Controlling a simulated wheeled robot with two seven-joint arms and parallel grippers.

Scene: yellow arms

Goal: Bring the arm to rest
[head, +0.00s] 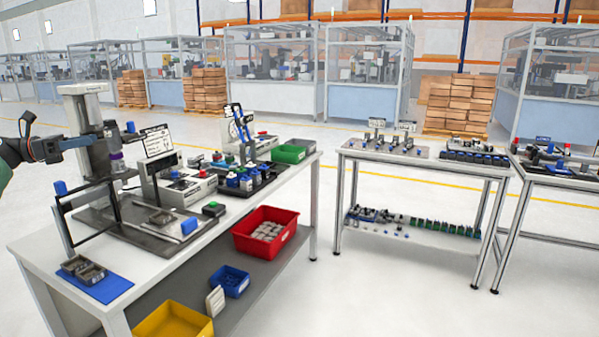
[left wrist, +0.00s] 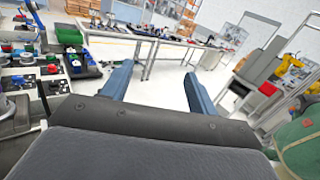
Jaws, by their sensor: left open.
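My left gripper (head: 88,141) comes in from the left edge in the head view, raised above the workbench (head: 32,243) near a grey press-like station (head: 90,112). In the head view it overlaps the station's column; I cannot tell how far apart they are. In the left wrist view its two blue-grey fingers (left wrist: 158,88) stand wide apart. Only floor and distant benches show between them, so the gripper is open and empty. My right gripper is in neither view.
The workbench carries fixtures, a blue mat (head: 112,290) and a green bin (head: 288,154). Its lower shelf holds a red bin (head: 265,212), a blue bin (head: 240,273) and a yellow bin (head: 165,318). A second table (head: 375,158) stands right, with open floor between them.

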